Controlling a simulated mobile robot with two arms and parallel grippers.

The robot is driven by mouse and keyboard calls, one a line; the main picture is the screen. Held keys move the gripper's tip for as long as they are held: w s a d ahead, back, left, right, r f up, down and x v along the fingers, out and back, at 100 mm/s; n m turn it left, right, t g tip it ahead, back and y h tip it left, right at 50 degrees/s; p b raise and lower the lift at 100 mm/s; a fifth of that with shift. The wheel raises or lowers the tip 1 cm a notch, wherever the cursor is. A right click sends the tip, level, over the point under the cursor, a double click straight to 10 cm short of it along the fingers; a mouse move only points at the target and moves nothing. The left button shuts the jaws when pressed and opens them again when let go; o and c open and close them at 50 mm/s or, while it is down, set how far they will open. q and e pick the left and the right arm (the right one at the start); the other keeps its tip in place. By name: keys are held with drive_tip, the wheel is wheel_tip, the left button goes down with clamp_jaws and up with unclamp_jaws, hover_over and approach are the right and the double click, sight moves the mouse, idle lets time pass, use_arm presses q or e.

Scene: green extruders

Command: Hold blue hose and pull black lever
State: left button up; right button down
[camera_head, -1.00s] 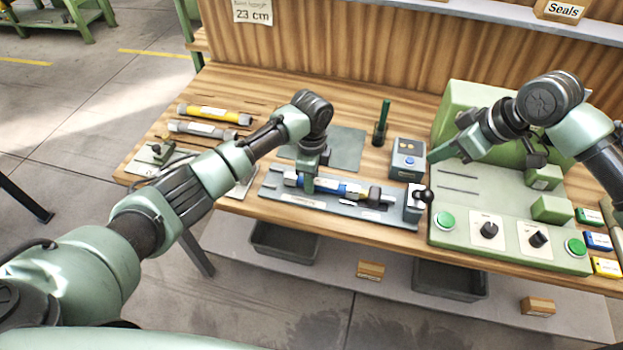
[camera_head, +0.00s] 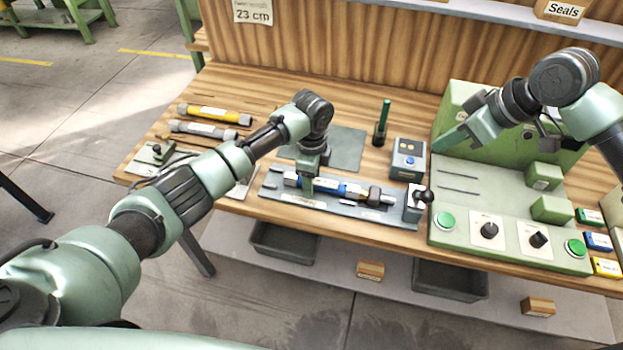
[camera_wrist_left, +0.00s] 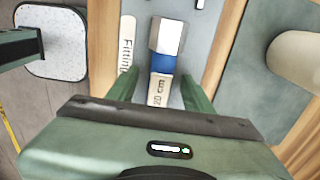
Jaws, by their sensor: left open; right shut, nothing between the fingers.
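The blue hose (camera_head: 351,189), with metal end fittings, lies in a grey fixture plate (camera_head: 350,210) on the bench. My left gripper (camera_head: 309,184) is over the hose's left part, pointing down. In the left wrist view its two open green fingers stand on either side of the hose (camera_wrist_left: 161,65); whether they touch it I cannot tell. The black lever (camera_head: 423,196) has a round knob and stands at the fixture's right end. My right gripper (camera_head: 441,148) is shut and empty, above the green machine's left edge, up and to the right of the lever.
A grey box with a blue button (camera_head: 408,158) and a green upright tool (camera_head: 382,122) stand behind the fixture. The green machine (camera_head: 470,205) with knobs and buttons is at the right. Yellow (camera_head: 213,114) and grey (camera_head: 203,130) hoses lie at the left.

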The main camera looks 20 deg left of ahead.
use_arm(q)
wheel_tip(320, 180, up, 12)
idle(0.6)
drive_tip(key=shift+d, duration=0.1)
